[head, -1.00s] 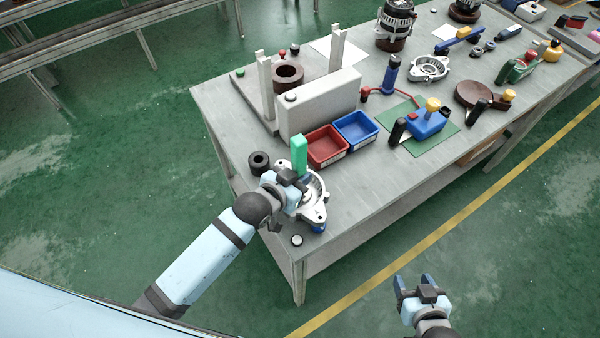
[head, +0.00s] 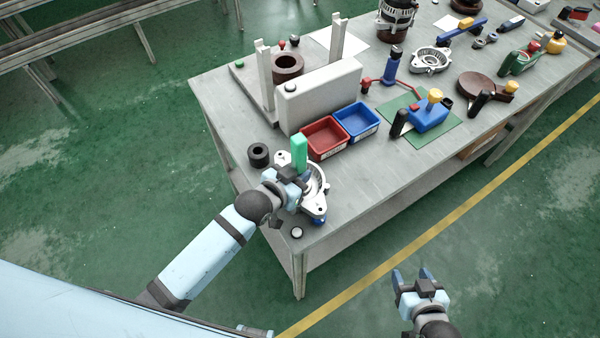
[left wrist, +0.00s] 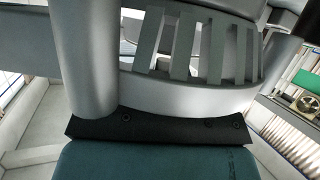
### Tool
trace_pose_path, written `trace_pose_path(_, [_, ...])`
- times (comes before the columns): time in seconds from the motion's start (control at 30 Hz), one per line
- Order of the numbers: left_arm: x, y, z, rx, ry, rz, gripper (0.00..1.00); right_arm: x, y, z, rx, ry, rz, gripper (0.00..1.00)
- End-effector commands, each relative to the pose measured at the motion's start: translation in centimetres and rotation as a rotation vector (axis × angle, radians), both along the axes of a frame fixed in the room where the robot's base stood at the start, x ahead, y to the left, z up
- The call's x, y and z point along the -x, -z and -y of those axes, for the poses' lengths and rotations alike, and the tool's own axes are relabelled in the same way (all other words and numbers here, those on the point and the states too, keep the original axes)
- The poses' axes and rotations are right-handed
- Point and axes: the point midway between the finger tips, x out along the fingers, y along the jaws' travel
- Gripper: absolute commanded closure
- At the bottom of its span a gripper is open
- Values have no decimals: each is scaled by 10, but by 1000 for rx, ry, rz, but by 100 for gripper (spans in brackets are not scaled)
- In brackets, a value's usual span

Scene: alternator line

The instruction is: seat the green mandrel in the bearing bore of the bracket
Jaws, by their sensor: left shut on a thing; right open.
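The green mandrel (head: 299,152) stands upright in my left gripper (head: 296,177), which is shut on it. The silver bracket (head: 317,203) lies near the table's front left corner, on something blue. The mandrel's upper part shows above the jaws. Its lower end and the bracket's bore are hidden behind the gripper, so I cannot tell whether it is in the bore. In the left wrist view the slotted grey metal of what looks like the bracket (left wrist: 190,95) is very close to the camera. My right gripper (head: 412,280) is open and empty, off the table's front edge.
A red bin (head: 326,153) and a blue bin (head: 372,132) stand just behind the bracket. A black ring (head: 258,154) lies to its left and a small round part (head: 296,233) at the table corner. A second silver bracket (head: 431,60) lies further back.

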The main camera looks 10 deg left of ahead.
Motion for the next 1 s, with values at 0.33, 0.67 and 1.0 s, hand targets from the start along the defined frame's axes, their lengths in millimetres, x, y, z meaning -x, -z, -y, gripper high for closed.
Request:
trace_pose_path(0.33, [0,-1,0,0,0,1,100,-1,-7,0,0,1,2,41])
trace_pose_path(0.67, [0,-1,0,0,0,1,100,-1,-7,0,0,1,2,41])
trace_pose_path(1.0, [0,-2,0,1,0,2,100,-1,-13,0,0,1,2,41])
